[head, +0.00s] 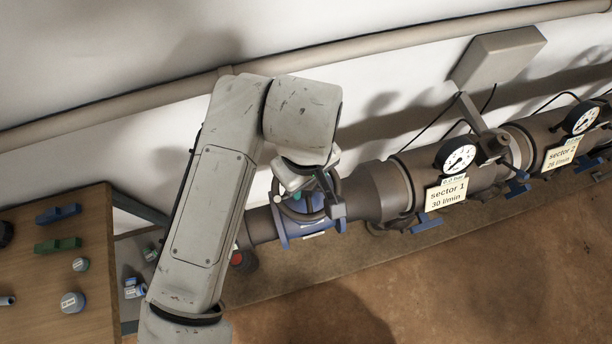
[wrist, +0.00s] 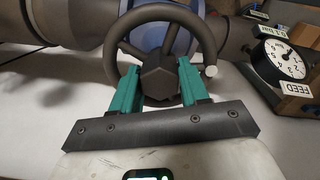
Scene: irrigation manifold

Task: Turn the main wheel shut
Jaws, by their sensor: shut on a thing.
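The main wheel is a dark spoked handwheel with a faceted hub and a pale knob on its rim; it fills the upper middle of the wrist view (wrist: 163,13). In the head view the wheel (head: 284,209) sits on a blue valve body (head: 312,232), partly hidden by my arm. My gripper (wrist: 160,76) has its teal fingers on either side of the hub and is shut on the wheel. In the head view my gripper (head: 299,196) is mostly covered by my wrist. The exact finger contact is hard to see.
The main pipe (head: 368,190) runs right past gauges and the sector 1 sign (head: 446,192). A blue lever (head: 426,225) hangs below it. A wooden table (head: 98,300) with small parts stands at left. A feed gauge (wrist: 286,58) is right of the wheel. Brown floor in front is clear.

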